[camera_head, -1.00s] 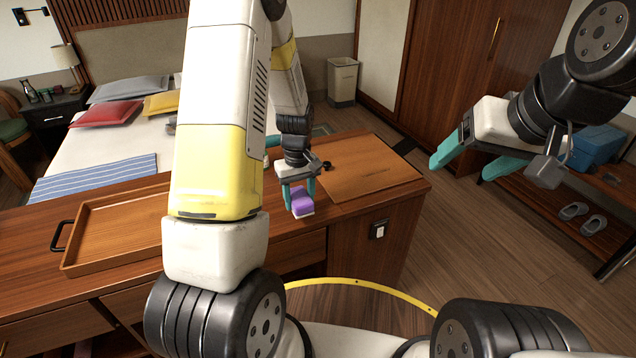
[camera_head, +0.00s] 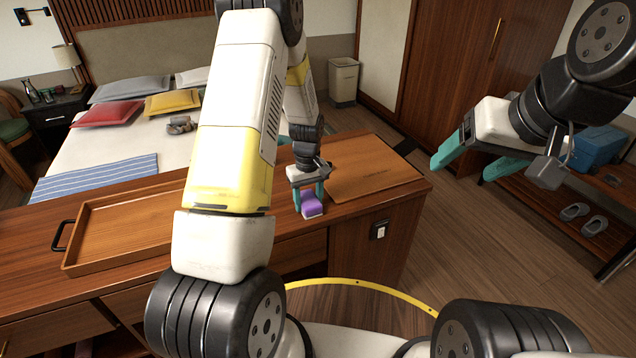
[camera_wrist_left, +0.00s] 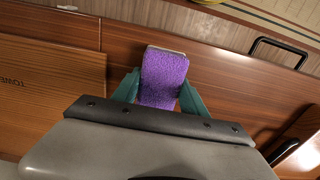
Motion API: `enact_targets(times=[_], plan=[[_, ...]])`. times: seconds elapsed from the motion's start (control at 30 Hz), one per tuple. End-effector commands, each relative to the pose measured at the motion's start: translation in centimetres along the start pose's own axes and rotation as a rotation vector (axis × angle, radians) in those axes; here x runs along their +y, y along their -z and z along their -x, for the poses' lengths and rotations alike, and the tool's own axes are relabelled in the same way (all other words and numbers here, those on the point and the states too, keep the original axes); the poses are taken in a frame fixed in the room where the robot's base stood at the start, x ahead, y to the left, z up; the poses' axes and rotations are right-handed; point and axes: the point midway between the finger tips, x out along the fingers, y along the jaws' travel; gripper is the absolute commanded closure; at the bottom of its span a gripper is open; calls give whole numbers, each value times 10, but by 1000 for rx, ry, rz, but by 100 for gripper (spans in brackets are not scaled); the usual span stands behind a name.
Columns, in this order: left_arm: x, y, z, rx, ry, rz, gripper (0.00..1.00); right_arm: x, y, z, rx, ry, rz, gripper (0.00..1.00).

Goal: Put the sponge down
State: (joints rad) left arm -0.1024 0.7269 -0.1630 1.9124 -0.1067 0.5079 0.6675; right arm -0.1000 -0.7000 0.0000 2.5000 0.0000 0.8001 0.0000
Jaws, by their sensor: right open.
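The purple sponge (camera_head: 312,204) with a pale underside is at the counter's front, left of the flat wooden board. In the left wrist view the purple sponge (camera_wrist_left: 163,78) sits between both teal fingers. My left gripper (camera_head: 310,196) is shut on it from above, fingers along its sides. I cannot tell whether the sponge touches the wooden counter (camera_head: 290,240). My right gripper (camera_head: 464,170) is open and empty, raised in the air right of the counter.
A wooden tray (camera_head: 72,262) with black handles lies on the counter at left, partly hidden by my left arm. The flat wooden board (camera_head: 375,175) lies right of the sponge. A socket (camera_head: 379,230) is on the counter's side.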

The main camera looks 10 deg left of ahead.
Motion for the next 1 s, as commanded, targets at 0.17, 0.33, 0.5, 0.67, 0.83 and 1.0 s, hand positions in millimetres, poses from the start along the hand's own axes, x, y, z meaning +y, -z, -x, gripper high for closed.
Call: enact_targets(times=[0.17, 0.33, 0.5, 0.67, 0.83, 1.0], plan=[[0, 0, 0, 0, 0, 0, 28, 0, 0, 0, 0, 0, 0, 28], [0, 0, 0, 0, 0, 0, 28, 0, 0, 0, 0, 0, 0, 28], [0, 0, 7, 1, -1, 0, 28, 0, 0, 0, 0, 0, 0, 28], [0, 1, 33, 5, -3, 1, 28, 0, 0, 0, 0, 0, 0, 28], [0, 1, 71, 4, -3, -1, 28, 0, 0, 0, 0, 0, 0, 28], [0, 1, 102, 4, -3, 0, 28, 0, 0, 0, 0, 0, 0, 28]])
